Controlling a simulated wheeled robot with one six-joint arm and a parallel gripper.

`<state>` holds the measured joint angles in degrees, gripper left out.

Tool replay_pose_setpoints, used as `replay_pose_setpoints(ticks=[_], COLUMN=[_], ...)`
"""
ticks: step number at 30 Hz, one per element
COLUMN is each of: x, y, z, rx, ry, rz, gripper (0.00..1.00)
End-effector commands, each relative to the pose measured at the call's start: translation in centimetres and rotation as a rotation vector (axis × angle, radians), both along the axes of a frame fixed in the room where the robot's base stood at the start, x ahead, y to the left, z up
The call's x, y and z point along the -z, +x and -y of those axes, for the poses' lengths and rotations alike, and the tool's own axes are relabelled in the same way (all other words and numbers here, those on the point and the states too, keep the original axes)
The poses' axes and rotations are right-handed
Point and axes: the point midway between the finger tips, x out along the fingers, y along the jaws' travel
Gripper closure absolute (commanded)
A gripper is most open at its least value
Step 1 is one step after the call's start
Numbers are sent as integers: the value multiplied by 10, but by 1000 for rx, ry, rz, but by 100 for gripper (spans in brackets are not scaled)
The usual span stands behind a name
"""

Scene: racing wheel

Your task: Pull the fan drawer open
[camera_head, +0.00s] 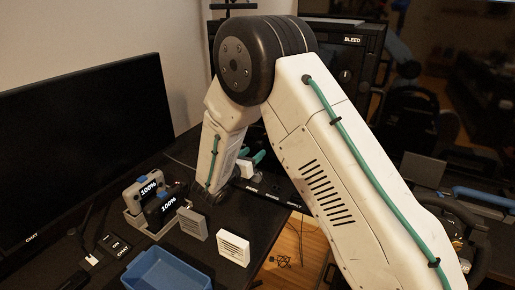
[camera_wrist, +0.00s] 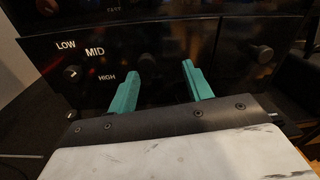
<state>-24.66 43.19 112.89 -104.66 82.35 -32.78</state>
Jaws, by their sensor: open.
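A black front panel (camera_wrist: 220,50) fills the wrist view, with LOW, MID and HIGH lettering, a small knob (camera_wrist: 72,72) at the left and a round dark knob (camera_wrist: 262,54) at the right. It may be the fan drawer, but no label readable here says so. My gripper (camera_wrist: 166,66) is open, its two teal fingers apart and pointing at the panel's middle. A dark round shape by the left fingertip may be another knob. I cannot tell whether the fingers touch anything. In the head view, my gripper (camera_head: 251,157) is partly hidden behind my arm.
A black cabinet marked BLEED (camera_head: 352,60) stands behind my arm. On the desk are a monitor (camera_head: 80,150), a grey holder (camera_head: 146,222) with two devices reading 100%, two pale slatted blocks (camera_head: 233,248) and a blue tray (camera_head: 165,272).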

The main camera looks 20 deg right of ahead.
Motion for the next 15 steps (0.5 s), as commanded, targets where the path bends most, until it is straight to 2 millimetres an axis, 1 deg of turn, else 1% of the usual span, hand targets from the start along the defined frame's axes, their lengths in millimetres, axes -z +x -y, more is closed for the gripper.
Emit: replay_pose_setpoints(ticks=[1,3,5,8,15], x=[9,16,18,20,19], y=[4,8,11,18,46], z=[-7,-13,-15,-8,20], rx=[-28,-53,-66,-69,-66], ry=[-22,-41,-51,-54,-53], rz=[-14,-22,-26,-28,-26], gripper=[50,50,50,50,50])
